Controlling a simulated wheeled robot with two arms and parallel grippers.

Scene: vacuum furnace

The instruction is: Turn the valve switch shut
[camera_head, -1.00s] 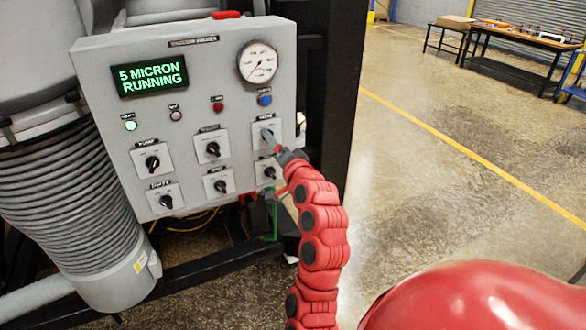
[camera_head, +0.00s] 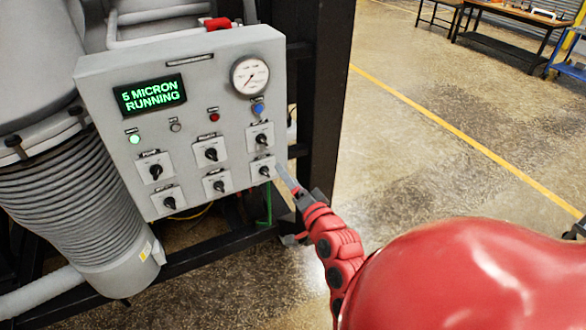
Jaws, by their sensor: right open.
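The grey control panel (camera_head: 100,80) carries several black rotary switches on pale plates, in two rows. The top right switch (camera_head: 261,139) is uncovered, and the bottom right switch (camera_head: 264,171) sits below it. Their small labels are too blurred to read, so I cannot tell which one is the valve switch. My right gripper (camera_head: 281,170) is open and empty, just right of the bottom right switch at the panel's edge, and appears clear of the switches. My left gripper is out of view.
The panel's display (camera_head: 150,95) reads "5 MICRON RUNNING" in green. A round gauge (camera_head: 249,75) sits above a blue button (camera_head: 258,109). A dark frame post (camera_head: 325,90) stands behind the panel. The floor to the right is open, with a workbench (camera_head: 505,45) far back.

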